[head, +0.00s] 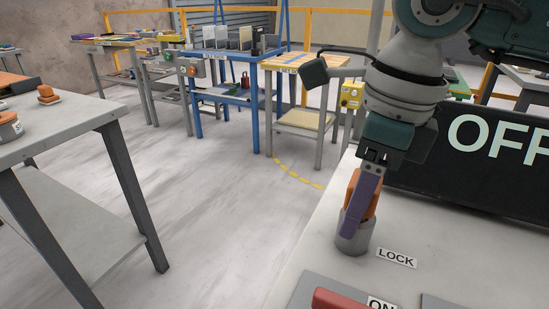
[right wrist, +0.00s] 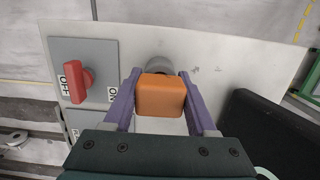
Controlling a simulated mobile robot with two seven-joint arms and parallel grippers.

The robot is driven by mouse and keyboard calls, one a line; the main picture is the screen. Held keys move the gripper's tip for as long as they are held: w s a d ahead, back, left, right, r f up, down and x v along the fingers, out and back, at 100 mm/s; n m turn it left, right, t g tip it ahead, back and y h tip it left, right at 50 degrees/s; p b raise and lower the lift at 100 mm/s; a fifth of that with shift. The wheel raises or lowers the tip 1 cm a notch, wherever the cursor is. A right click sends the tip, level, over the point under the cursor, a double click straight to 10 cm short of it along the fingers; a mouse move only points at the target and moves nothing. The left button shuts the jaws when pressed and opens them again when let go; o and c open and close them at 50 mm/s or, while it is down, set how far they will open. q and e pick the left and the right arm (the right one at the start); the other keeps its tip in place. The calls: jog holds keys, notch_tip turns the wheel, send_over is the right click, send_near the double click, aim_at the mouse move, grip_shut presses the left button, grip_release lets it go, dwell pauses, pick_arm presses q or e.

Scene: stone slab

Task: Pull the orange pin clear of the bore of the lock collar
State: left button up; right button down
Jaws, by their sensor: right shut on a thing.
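The orange pin (head: 371,204) stands upright over the grey lock collar (head: 352,243), which sits on the pale stone slab (head: 420,215) beside a LOCK label. My right gripper (head: 358,218) comes down from above, and its purple fingers are shut on the pin. In the right wrist view the pin's block-shaped orange head (right wrist: 161,95) is between the two fingers, with the round collar (right wrist: 157,64) just beyond it. The near finger hides part of the pin and collar. I cannot tell how deep the pin sits in the bore. My left gripper is out of view.
A red switch handle (right wrist: 79,82) on a grey plate, with OFF and ON labels, is left of the collar in the wrist view. A black OFF sign (head: 470,165) stands behind the right gripper. A grey table (head: 55,125) is at far left, with open floor between.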

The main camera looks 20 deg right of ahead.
jog(key=shift+r+p, duration=1.45)
jog(key=shift+r, duration=0.65)
jog(key=shift+r+p, duration=2.2)
jog(key=shift+r, duration=0.8)
